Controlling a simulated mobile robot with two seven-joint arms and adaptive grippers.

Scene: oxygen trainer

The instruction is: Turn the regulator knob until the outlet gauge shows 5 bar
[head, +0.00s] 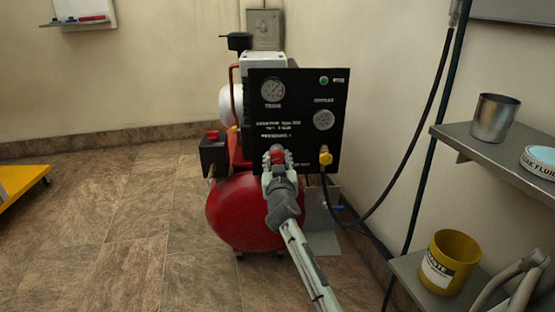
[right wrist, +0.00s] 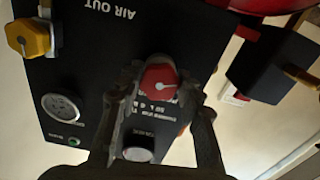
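The red regulator knob (head: 277,154) is low on the black panel (head: 300,100) of a red compressor. My right gripper (head: 278,163) reaches it from the front, with one finger on each side. In the right wrist view the red knob (right wrist: 160,83) lies between the fingertips, which appear closed on its sides; a white pointer line shows on its face. The outlet gauge (head: 323,120) is on the panel's right half and also shows in the right wrist view (right wrist: 60,108); its needle is too small to read. The tank gauge (head: 273,90) is upper left. My left gripper is not in view.
A yellow valve handle (head: 325,156) with a dark hose is right of the knob. A grey shelf (head: 480,150) with a metal cup (head: 494,117) and a yellow waste bin (head: 450,262) stand at the right. The floor (head: 110,230) at left is mostly clear.

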